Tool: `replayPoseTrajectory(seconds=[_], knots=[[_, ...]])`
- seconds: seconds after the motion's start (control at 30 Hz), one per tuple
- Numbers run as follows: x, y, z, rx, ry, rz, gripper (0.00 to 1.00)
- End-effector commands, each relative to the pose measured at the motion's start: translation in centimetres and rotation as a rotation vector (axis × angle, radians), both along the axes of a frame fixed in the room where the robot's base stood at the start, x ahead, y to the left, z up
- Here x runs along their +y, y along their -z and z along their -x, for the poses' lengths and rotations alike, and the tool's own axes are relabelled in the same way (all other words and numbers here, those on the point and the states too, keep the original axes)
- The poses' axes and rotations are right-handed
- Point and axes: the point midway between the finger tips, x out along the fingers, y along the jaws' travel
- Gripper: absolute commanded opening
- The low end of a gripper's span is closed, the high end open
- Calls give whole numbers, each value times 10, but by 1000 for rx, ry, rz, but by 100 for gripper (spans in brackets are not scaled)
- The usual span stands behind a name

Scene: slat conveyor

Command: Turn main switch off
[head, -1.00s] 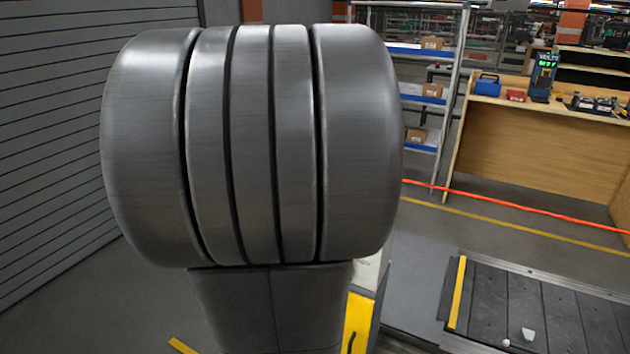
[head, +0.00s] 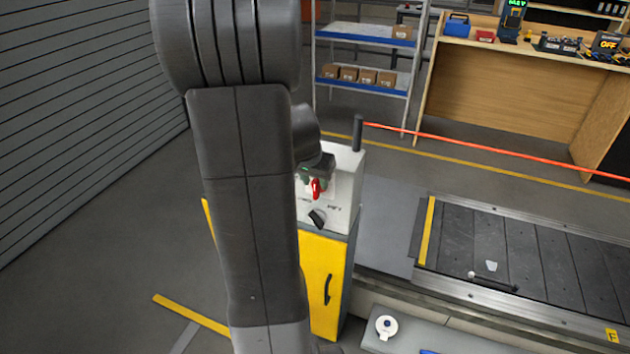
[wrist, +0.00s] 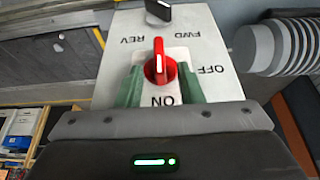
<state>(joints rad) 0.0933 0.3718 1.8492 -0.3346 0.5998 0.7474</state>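The main switch is a red rotary knob (wrist: 160,68) on the sloped white top of the control cabinet (wrist: 215,65). In the wrist view its ridge, with a white line, lies along the ON direction; OFF is printed to the right. My gripper (wrist: 161,84) has its green fingers apart, one on each side of the knob's lower part. A gap shows between each finger and the ridge; whether they touch the knob's round base I cannot tell. In the head view the red knob (head: 316,189) shows just below my gripper (head: 313,178), partly hidden by my arm.
A black FWD/REV selector (head: 317,217) sits on the same panel; it also shows in the wrist view (wrist: 158,12). A dark post (head: 358,133) with an orange-red barrier stands behind. The slat conveyor (head: 500,250) runs to the right, with small items on it.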

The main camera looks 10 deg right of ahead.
Motion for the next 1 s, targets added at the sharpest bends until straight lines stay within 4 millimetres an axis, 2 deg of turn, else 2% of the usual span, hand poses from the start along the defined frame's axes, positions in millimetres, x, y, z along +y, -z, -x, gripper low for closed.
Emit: replayPoseTrajectory(seconds=[0.13, 0.43, 0.47, 0.6, 0.63, 1.0], knots=[[-2, 8, -3, 0, 0, 0, 34], [-2, 10, -3, -1, 0, 0, 34], [-2, 10, -3, -1, 0, 0, 32], [-2, 10, -3, -1, 0, -1, 4], [-2, 10, -3, -1, 0, -1, 0], [0, 12, -4, 19, -3, 29, 0]])
